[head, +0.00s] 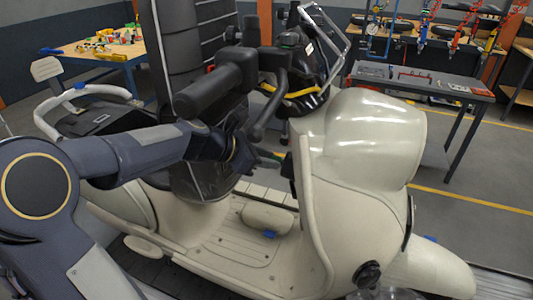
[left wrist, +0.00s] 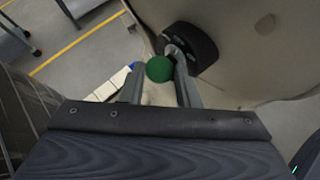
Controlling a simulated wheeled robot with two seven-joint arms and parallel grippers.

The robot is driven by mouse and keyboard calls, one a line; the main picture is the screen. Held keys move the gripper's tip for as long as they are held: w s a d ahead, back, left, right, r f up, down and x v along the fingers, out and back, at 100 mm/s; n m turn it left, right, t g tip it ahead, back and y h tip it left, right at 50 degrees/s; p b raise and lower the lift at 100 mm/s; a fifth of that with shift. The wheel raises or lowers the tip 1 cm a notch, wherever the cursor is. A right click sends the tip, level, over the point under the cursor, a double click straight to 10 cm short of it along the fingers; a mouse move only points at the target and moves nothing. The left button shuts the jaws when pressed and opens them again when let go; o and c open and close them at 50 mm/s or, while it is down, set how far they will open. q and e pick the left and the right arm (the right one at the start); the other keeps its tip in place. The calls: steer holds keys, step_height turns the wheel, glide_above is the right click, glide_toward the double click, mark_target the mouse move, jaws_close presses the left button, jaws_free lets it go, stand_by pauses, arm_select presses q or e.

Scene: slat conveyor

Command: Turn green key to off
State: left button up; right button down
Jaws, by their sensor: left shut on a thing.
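The green key (left wrist: 159,69) shows in the left wrist view as a round green head. It sits in front of a dark ignition lock (left wrist: 192,46) on the cream inner panel of a scooter. My left gripper (left wrist: 156,62) is shut on the key, with one finger on each side of it. In the head view my left gripper (head: 268,157) reaches behind the scooter's front shield, below the handlebar. There the key is mostly hidden, and I cannot read its turn position. My right gripper is in neither view.
The cream scooter (head: 365,140) stands on a slat conveyor (head: 150,280). Its black handlebar grip (head: 208,92) and lever hang close above my left wrist. A grey workbench (head: 420,85) stands behind on the right, and a wooden table (head: 105,50) at back left.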

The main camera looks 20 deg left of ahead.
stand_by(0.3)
arm_select(q)
steer(key=shift+w+r+g, duration=0.1)
steer(key=shift+g, duration=0.3)
steer(key=o, duration=0.8)
steer(key=shift+o, duration=0.6)
